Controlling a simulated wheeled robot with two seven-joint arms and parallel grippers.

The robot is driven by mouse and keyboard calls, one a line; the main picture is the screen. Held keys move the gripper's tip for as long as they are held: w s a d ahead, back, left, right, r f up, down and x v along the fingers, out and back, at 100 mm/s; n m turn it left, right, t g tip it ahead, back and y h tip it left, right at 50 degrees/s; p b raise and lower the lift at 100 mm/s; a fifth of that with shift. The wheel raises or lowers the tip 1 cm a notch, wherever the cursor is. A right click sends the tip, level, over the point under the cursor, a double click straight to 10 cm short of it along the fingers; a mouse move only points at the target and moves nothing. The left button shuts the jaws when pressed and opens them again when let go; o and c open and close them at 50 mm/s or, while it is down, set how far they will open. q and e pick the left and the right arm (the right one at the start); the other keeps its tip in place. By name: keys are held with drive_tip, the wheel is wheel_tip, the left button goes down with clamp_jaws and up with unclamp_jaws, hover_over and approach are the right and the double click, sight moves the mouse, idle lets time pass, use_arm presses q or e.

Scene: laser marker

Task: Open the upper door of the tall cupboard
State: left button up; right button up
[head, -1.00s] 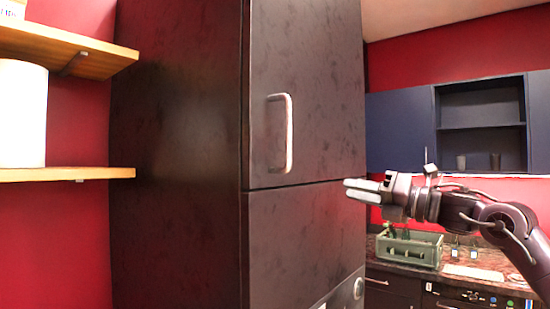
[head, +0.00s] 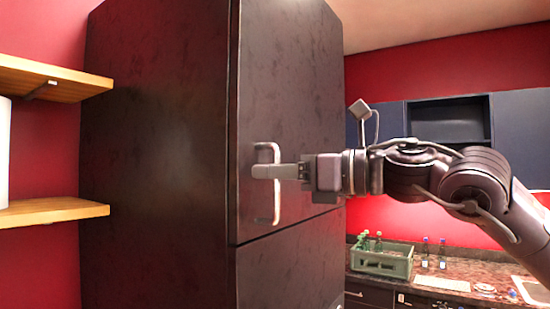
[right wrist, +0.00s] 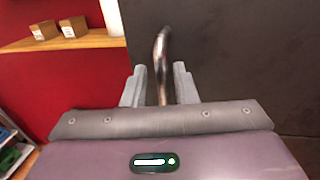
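The tall dark cupboard (head: 160,150) fills the middle of the head view. Its upper door (head: 290,90) is shut, with a vertical metal handle (head: 267,152) near its left edge. My right gripper (head: 262,172) reaches in from the right, its fingertips at the handle. In the right wrist view, the handle (right wrist: 162,60) stands between the two spread fingers of my right gripper (right wrist: 157,82), with gaps on both sides. My left gripper is in neither view.
Wooden shelves (head: 50,212) are on the red wall to the left. A green crate with bottles (head: 382,262) stands on the counter (head: 440,292) at the right, below blue wall cabinets (head: 515,130).

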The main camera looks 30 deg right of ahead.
drive_tip(key=shift+d, duration=0.2)
clamp_jaws()
